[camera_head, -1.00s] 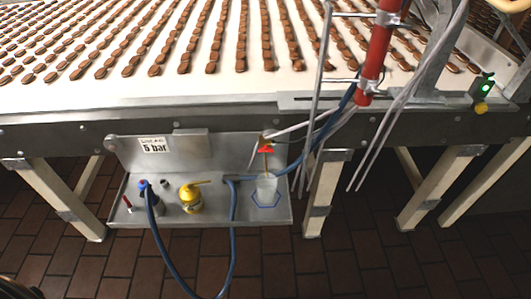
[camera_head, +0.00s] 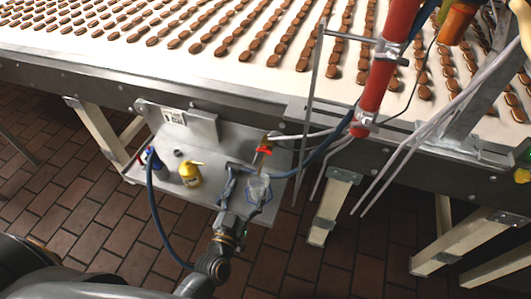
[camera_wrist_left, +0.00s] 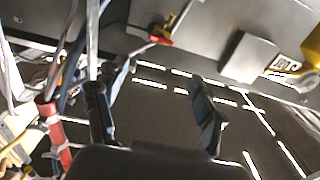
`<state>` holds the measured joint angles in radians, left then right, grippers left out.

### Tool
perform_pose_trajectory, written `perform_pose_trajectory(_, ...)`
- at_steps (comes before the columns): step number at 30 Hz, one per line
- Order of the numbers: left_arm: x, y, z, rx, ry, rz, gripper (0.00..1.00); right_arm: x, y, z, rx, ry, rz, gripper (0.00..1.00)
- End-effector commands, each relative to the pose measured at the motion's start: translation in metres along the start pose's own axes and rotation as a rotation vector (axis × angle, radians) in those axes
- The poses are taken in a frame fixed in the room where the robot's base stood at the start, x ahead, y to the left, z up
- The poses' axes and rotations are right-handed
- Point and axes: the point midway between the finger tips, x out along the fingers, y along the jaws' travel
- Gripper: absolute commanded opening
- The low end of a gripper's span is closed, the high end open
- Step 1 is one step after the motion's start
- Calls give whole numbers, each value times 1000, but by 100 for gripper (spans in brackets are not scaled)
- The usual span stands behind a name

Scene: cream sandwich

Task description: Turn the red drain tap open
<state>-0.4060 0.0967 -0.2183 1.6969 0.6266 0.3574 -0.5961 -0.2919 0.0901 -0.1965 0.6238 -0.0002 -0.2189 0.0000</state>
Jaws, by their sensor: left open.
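My left gripper (camera_head: 243,184) is just below the tap, close to the cup, apart from the tap in the picture. In the left wrist view my left gripper (camera_wrist_left: 150,98) has its two dark fingers spread with nothing between them. My right gripper is not in view.
Another hose runs beside the tap. A red pipe (camera_head: 380,80) and thin rods stand to the right. The conveyor (camera_head: 230,75) carries rows of biscuits.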

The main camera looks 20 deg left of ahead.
Motion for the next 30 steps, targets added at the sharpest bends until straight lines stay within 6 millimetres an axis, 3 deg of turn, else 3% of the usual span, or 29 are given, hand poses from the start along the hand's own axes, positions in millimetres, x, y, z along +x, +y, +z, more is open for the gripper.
perform_pose_trajectory(8, 50, 1, -2, -1, 3, 1, 70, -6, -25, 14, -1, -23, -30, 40)
perform_pose_trajectory(18, 115, 1, 1, 0, -2, 3, 70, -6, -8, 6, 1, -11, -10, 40)
perform_pose_trajectory(24, 131, 1, 2, 0, -3, 3, 70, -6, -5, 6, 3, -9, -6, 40)
perform_pose_trajectory(30, 133, 1, 2, 0, -4, 2, 70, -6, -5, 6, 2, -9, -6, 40)
